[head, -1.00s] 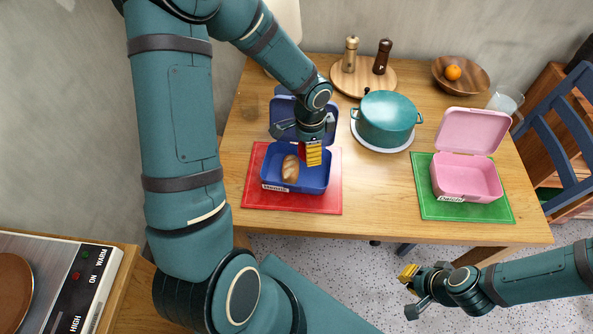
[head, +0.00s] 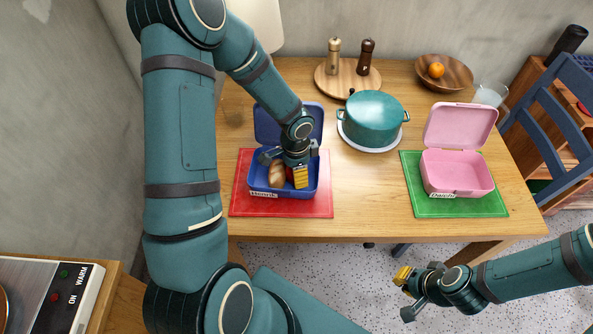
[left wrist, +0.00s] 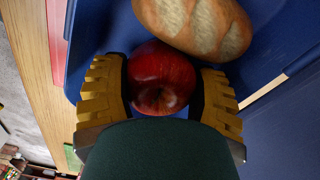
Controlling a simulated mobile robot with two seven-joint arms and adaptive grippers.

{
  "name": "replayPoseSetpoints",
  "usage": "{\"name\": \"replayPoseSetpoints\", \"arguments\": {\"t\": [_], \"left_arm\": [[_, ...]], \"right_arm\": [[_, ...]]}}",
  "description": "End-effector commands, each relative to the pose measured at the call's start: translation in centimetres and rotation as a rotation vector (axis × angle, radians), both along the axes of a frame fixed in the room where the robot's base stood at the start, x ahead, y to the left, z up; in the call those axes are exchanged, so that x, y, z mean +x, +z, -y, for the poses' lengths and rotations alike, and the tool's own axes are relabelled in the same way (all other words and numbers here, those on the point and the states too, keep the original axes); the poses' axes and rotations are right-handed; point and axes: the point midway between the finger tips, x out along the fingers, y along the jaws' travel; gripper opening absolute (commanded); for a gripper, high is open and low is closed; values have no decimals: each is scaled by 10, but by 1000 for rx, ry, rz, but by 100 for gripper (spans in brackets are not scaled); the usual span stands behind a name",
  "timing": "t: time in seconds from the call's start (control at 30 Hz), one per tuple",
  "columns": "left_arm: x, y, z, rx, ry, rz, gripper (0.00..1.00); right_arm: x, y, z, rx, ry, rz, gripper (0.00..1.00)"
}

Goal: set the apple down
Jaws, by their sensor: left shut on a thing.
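The red apple (left wrist: 160,78) is between the yellow fingers of my left gripper (left wrist: 160,92) in the left wrist view, and the fingers are shut on it. In the head view my left gripper (head: 297,176) reaches down inside the blue lunchbox (head: 284,192), at its right half. The apple is mostly hidden there. A bread roll (head: 277,174) lies in the box at left; it also shows beside the apple in the left wrist view (left wrist: 195,22). I cannot tell whether the apple touches the box floor. My right gripper (head: 404,292) is empty, over the floor at lower right, its fingers apart.
The blue box stands on a red mat (head: 242,198). A teal pot (head: 372,120) stands right of it. An open, empty pink lunchbox (head: 457,175) stands on a green mat (head: 418,203). The wooden bowl (head: 452,75) holds an orange. Bare table lies between the mats.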

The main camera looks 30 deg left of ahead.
Motion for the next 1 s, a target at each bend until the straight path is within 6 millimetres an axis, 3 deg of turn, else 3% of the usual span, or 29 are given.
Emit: {"name": "replayPoseSetpoints", "arguments": {"t": [0.07, 0.1, 0.53, 1.0], "left_arm": [[0, -4, 0, 0, 0, 0, 23], [0, -3, 0, 0, 0, 0, 77], [0, 7, 0, 0, 0, 1, 77], [1, 98, -2, 0, 1, 3, 77]], "right_arm": [[1, -4, 0, 0, 0, 1, 0], [1, -3, 0, 0, 0, 1, 0], [0, 3, 0, 0, 0, -1, 0], [-5, 30, -1, 3, 2, -12, 0]]}}
